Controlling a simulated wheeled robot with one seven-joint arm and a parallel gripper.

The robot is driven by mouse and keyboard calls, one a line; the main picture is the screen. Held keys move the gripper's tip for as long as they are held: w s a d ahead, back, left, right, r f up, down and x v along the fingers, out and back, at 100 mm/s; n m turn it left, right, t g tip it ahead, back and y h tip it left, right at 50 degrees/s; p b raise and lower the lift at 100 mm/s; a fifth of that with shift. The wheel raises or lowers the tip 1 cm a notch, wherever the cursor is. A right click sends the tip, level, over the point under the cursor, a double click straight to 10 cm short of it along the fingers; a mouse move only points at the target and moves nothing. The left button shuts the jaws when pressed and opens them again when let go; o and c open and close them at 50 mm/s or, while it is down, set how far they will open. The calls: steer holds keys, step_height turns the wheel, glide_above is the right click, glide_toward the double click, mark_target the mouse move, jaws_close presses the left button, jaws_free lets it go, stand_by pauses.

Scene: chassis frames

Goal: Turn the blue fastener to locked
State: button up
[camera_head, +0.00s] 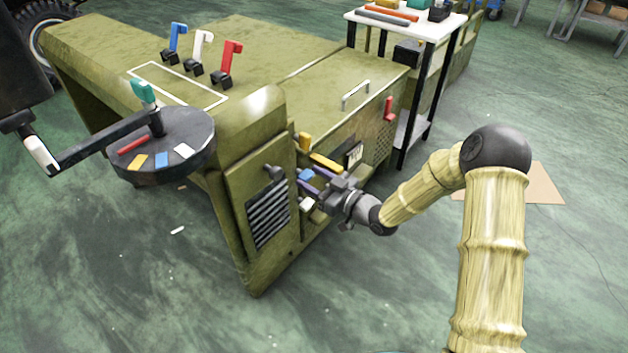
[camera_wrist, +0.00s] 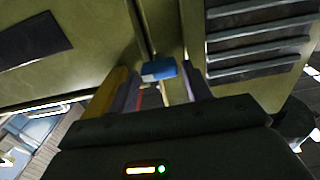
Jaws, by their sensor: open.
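The blue fastener (camera_head: 305,174) sits on the side of the olive chassis, beside the vent panel. In the wrist view the blue fastener (camera_wrist: 158,70) shows just beyond the fingertips, roughly centred between them. My gripper (camera_head: 312,181) reaches toward it from the right, fingers apart. In the wrist view my gripper (camera_wrist: 160,82) is open, with one finger either side of the line to the fastener. I cannot tell whether the fingers touch it. The fastener's seat is partly hidden.
A yellow fastener (camera_head: 304,141) is above and a white one (camera_head: 306,204) below the blue one. A yellow bar (camera_head: 326,163) lies close above my gripper. A slatted vent (camera_head: 269,213) is to the left. The floor in front is mostly clear.

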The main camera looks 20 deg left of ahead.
steer(key=c, duration=0.7)
steer(key=shift+r+m+p, duration=0.1)
steer(key=shift+m+p, duration=0.3)
steer(key=shift+p, duration=0.15)
steer(key=m+p, duration=0.2)
steer(key=p, duration=0.1)
steer(key=shift+d+m, duration=0.1)
steer(key=shift+m, duration=0.2)
steer(key=m+p, duration=0.2)
steer(key=m, duration=0.1)
steer(key=shift+w+p, duration=0.1)
steer(key=shift+p, duration=0.25)
steer(key=m+p, duration=0.2)
steer(key=m, duration=0.4)
steer(key=shift+f, duration=0.2)
steer(key=m, duration=0.2)
steer(key=m+p, duration=0.1)
steer(key=m, duration=0.2)
steer(key=shift+f+m, duration=0.2)
steer(key=shift+m, duration=0.1)
